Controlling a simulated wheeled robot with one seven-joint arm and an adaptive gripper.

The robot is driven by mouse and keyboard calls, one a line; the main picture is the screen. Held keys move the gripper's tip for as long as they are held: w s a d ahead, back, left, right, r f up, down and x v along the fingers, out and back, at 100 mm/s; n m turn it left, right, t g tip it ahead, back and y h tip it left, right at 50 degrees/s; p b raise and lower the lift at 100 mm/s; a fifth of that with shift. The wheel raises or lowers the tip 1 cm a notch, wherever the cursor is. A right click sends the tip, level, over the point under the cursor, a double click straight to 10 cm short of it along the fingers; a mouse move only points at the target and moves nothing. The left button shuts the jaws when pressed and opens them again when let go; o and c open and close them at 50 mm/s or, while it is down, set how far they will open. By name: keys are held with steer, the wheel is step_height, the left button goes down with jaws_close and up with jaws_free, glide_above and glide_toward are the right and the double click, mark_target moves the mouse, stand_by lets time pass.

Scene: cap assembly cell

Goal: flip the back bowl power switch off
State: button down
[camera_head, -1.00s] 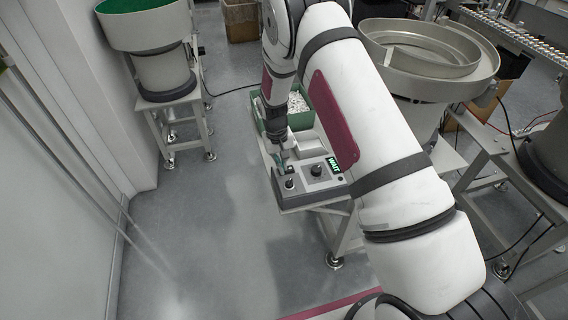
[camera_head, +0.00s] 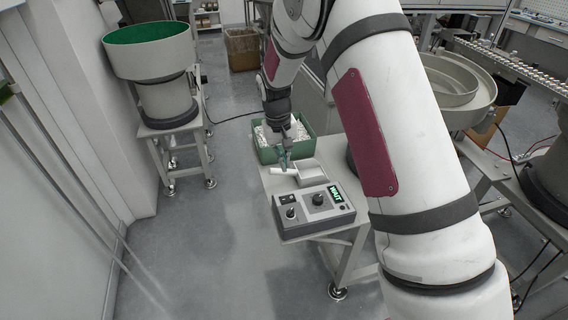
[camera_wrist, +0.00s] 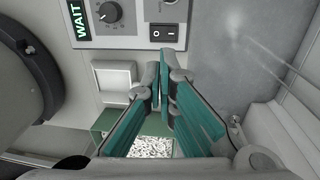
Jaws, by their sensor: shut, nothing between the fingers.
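A grey control box (camera_head: 326,218) sits on the near end of a small stand in the head view. It carries a lit green "WAIT" display (camera_head: 335,194), two dark knobs and a small black rocker switch (camera_head: 288,198) at its left corner. The rocker switch also shows in the wrist view (camera_wrist: 163,36), with white marks on its two halves; I cannot tell which side is pressed. My gripper (camera_head: 284,168) is shut and empty, beyond the box, apart from the switch. In the wrist view its teal fingertips (camera_wrist: 160,68) are together, below the switch.
A green bin (camera_head: 266,155) of small white parts stands behind the box, beside a pale tray (camera_head: 311,173). A bowl feeder with green lining (camera_head: 150,60) stands at left; a metal bowl feeder (camera_head: 452,82) at right. Floor left of the stand is clear.

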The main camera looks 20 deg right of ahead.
mark_target(289, 196)
steer(key=shift+w, duration=0.1)
steer(key=w+b, duration=0.1)
steer(key=b, duration=0.6)
steer(key=shift+a, duration=0.1)
steer(key=shift+s+b, duration=0.2)
steer(key=shift+b, duration=1.05)
steer(key=shift+s+r+b, duration=0.15)
steer(key=shift+s+b, duration=0.15)
steer(key=shift+b, duration=0.4)
steer(key=f, duration=0.4)
steer(key=d+f, duration=0.1)
steer(key=f, duration=0.4)
steer(key=f+b, duration=0.1)
steer(key=f, duration=0.3)
steer(key=shift+d+f, duration=0.3)
steer(key=shift+f, duration=0.1)
